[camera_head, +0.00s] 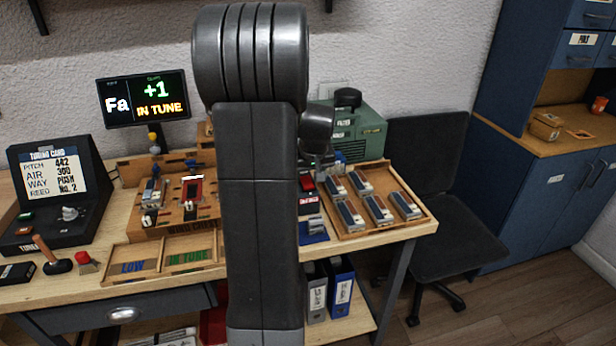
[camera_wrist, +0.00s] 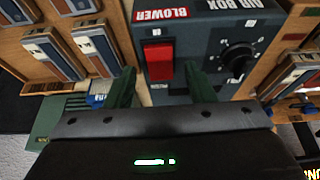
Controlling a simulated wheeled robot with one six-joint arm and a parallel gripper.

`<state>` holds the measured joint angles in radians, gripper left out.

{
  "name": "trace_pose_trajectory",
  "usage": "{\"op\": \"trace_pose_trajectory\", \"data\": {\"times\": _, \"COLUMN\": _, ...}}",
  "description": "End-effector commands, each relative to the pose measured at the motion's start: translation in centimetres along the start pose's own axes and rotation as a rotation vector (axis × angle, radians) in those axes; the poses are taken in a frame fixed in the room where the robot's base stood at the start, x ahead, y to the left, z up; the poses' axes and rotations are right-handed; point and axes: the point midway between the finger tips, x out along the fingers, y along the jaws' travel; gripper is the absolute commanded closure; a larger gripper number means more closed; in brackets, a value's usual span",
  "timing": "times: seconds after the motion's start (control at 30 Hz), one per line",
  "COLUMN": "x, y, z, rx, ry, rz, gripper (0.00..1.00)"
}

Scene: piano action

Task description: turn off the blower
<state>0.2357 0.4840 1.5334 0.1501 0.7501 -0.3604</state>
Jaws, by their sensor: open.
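The blower switch is a red rocker (camera_wrist: 159,62) on the dark grey air box (camera_wrist: 205,40), under a red "BLOWER" label. It also shows in the head view as a small red patch (camera_head: 307,184), just right of my arm. My gripper (camera_wrist: 162,76) is open and empty, its two green fingers apart on either side of the rocker in the picture. I cannot tell how far the fingertips are from the switch, or which way the rocker is tipped. In the head view my arm hides the gripper and much of the air box.
A black knob (camera_wrist: 238,58) sits on the air box, right of the rocker in the wrist view. A wooden tray (camera_head: 421,225) of reed blocks lies right of the air box. A green machine (camera_head: 362,132) stands behind. The tuner display (camera_head: 143,98) reads "IN TUNE".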

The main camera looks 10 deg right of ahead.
Motion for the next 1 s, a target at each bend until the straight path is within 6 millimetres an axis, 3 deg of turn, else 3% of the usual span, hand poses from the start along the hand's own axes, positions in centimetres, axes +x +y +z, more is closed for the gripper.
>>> {"op": "trace_pose_trajectory", "data": {"times": 0.4, "x": 0.91, "y": -0.01, "z": 0.02, "rx": 0.0, "ry": 0.0, "rz": 0.0, "gripper": 0.51}}
{"op": "trace_pose_trajectory", "data": {"times": 0.63, "x": 0.89, "y": -0.01, "z": 0.01, "rx": 0.0, "ry": 0.0, "rz": 0.0, "gripper": 0.94}}
{"op": "trace_pose_trajectory", "data": {"times": 1.0, "x": 0.39, "y": -0.04, "z": -0.62, "rx": -0.001, "ry": -0.097, "rz": -0.003, "gripper": 0.96}}
